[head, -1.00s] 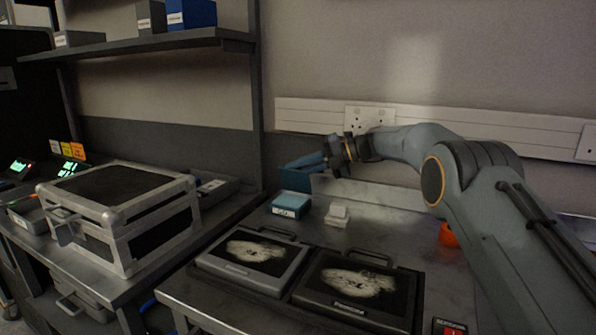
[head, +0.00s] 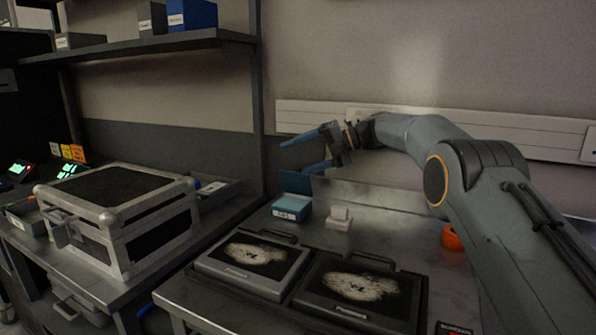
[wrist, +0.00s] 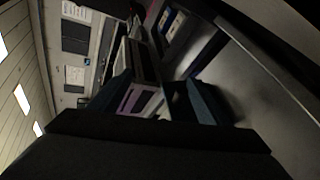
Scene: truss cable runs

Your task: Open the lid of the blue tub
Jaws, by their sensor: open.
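The blue tub (head: 291,208) is a small light-blue box with a white label, standing at the back left of the metal bench in the head view. Its darker blue lid (head: 295,182) stands raised behind it, roughly upright. My gripper (head: 292,158) is open and empty, just above the lid, with its blue fingers spread and pointing left. The lower finger is close to the lid's top edge; I cannot tell whether they touch. In the wrist view the two fingers show, and I cannot make out the tub.
A small white stacked item (head: 339,218) sits right of the tub. Two dark cases (head: 252,262) with pale pictures lie in front. An orange ring (head: 449,236) is near my arm. A silver-edged case (head: 120,215) stands on the left bench. The wall is close behind.

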